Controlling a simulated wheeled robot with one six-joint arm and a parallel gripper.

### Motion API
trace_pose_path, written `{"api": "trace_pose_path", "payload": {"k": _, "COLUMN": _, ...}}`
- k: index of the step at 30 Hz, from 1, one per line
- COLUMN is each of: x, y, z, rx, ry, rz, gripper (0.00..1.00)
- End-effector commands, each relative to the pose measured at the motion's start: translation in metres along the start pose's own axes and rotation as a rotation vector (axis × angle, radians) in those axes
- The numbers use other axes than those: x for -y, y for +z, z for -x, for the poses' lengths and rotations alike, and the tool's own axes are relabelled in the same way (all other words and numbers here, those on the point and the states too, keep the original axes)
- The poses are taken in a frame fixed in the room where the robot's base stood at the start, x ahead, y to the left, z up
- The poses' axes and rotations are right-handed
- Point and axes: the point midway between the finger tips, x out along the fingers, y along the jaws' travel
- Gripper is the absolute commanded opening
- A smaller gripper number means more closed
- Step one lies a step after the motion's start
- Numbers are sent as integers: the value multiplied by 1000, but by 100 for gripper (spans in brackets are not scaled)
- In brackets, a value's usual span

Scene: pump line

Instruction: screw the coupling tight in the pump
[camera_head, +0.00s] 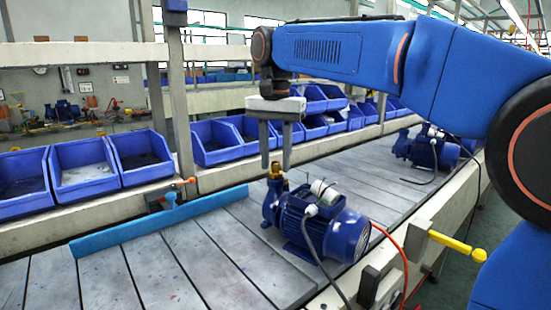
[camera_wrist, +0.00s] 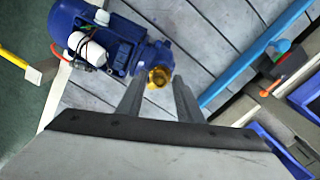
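The blue pump (camera_head: 325,225) lies on the grey slatted line, and it also fills the upper left of the wrist view (camera_wrist: 105,38). The brass coupling (camera_head: 275,176) stands upright on the pump's front end; in the wrist view it shows as a yellow ring (camera_wrist: 159,76). My gripper (camera_head: 276,167) points straight down over the coupling with its two fingers apart. In the wrist view my gripper's fingertips (camera_wrist: 160,82) lie to either side of the ring, with a visible gap on each side. I cannot tell how far the tips reach down beside the coupling.
Blue bins (camera_head: 85,175) stand behind. A second pump (camera_head: 428,150) sits farther right. A yellow handle (camera_head: 455,245) sticks out at the near edge. Cables trail from the pump.

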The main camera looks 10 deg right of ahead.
Motion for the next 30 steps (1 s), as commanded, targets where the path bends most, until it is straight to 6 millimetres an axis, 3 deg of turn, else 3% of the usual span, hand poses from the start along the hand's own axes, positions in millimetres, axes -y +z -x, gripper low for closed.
{"api": "trace_pose_path", "payload": {"k": 10, "x": 0, "y": 0, "z": 0, "rx": 0, "ry": 0, "rz": 263, "gripper": 33}}
{"api": "trace_pose_path", "payload": {"k": 22, "x": 0, "y": 0, "z": 0, "rx": 0, "ry": 0, "rz": 288, "gripper": 33}}
{"api": "trace_pose_path", "payload": {"k": 23, "x": 0, "y": 0, "z": 0, "rx": 0, "ry": 0, "rz": 288, "gripper": 31}}
{"api": "trace_pose_path", "payload": {"k": 27, "x": 0, "y": 0, "z": 0, "rx": 0, "ry": 0, "rz": 288, "gripper": 0}}
{"api": "trace_pose_path", "payload": {"k": 30, "x": 0, "y": 0, "z": 0, "rx": 0, "ry": 0, "rz": 287, "gripper": 0}}
